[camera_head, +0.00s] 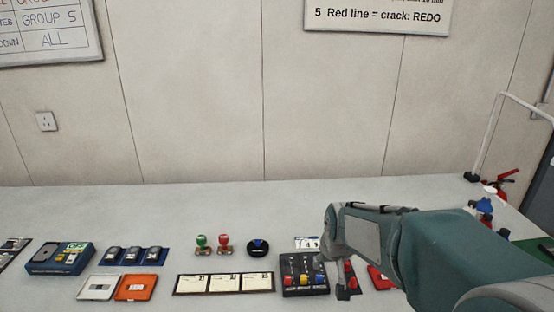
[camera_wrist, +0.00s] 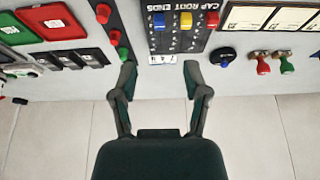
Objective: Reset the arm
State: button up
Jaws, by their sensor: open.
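My arm reaches in from the lower right in the head view. My gripper (camera_head: 338,272) is over the bench, beside and partly in front of a black panel with coloured switches (camera_head: 303,277). In the wrist view my gripper (camera_wrist: 160,78) has its two fingers spread wide with nothing between them. A small white number strip (camera_wrist: 164,60) shows beyond the gap between the fingertips, next to the switch panel (camera_wrist: 180,32). I cannot tell the height of the fingertips above the bench.
The pale bench (camera_head: 200,212) holds a blue device (camera_head: 60,258), an orange case (camera_head: 136,288), three cards (camera_head: 224,283), green (camera_head: 201,243) and red (camera_head: 224,243) stamps, and a round black knob (camera_head: 258,247).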

jog(key=s+r, duration=0.3)
jog(key=s, duration=0.8)
jog(key=s+r+t, duration=0.1)
jog(key=s+r, duration=0.3)
jog(key=s, duration=0.6)
jog(key=shift+s+r, duration=0.2)
jog(key=shift+s, duration=0.15)
dwell(1.5)
